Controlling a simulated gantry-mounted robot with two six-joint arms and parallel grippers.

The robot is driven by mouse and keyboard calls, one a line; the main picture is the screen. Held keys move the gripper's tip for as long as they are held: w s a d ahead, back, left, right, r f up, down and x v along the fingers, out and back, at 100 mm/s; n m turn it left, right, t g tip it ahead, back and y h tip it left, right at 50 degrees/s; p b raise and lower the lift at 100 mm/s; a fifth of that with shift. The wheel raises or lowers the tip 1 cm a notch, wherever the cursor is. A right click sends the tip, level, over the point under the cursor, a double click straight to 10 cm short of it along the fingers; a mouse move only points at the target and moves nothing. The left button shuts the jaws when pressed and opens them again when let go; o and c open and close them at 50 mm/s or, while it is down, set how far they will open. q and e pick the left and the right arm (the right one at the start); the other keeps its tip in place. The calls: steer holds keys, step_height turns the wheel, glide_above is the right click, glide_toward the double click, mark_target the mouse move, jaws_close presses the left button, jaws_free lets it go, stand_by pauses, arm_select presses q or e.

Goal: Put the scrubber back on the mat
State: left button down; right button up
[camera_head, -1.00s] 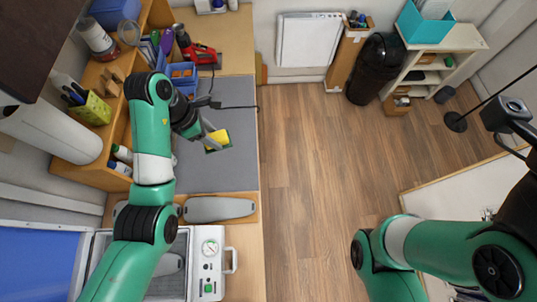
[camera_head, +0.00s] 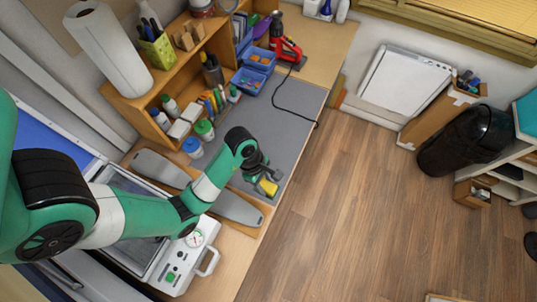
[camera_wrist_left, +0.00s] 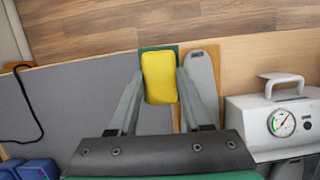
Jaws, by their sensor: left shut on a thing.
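The scrubber (camera_head: 268,188), a yellow block with a green layer, is between the fingers of my left gripper (camera_head: 264,179). In the left wrist view, the scrubber (camera_wrist_left: 159,78) shows yellow side up, with a green edge around it, and the fingers of my left gripper (camera_wrist_left: 160,85) are shut on its sides. The grey mat (camera_head: 290,115) covers the middle of the bench. The scrubber appears over the mat's end near the wooden board; I cannot tell its height. The mat (camera_wrist_left: 75,95) fills the left of the wrist view. My right gripper is not in view.
A wooden board with grey insole shapes (camera_head: 238,208) lies beside the mat. A white machine with a gauge (camera_head: 190,245) stands beyond it. Blue bins (camera_head: 250,80), a red tool (camera_head: 285,48) with a black cord, and several bottles line the back. The mat's middle is clear.

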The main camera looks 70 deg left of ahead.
arm_select(q)
steer(key=s+f+b, duration=0.1)
steer(key=s+f, duration=0.2)
steer(key=s, duration=0.2)
steer(key=shift+n, duration=0.3)
steer(key=w+a+f+b, duration=0.2)
steer(key=a+f, duration=0.1)
steer(key=w+a+f+b, duration=0.2)
steer(key=a+b, duration=0.1)
steer(key=a, duration=0.1)
steer(key=w+a+f+b, duration=0.2)
steer(key=w+a+f, duration=0.1)
steer(key=shift+a+f, duration=0.3)
steer(key=shift+f, duration=0.05)
steer(key=shift+w+a+f, duration=0.2)
steer(key=shift+w+a, duration=0.05)
steer(key=shift+a, duration=0.05)
steer(key=f+b, duration=0.1)
steer(key=f, duration=0.2)
steer(key=shift+w+a+b, duration=0.1)
steer(key=shift+a+b, duration=0.1)
steer(key=shift+b, duration=0.15)
steer(key=shift+f, duration=0.3)
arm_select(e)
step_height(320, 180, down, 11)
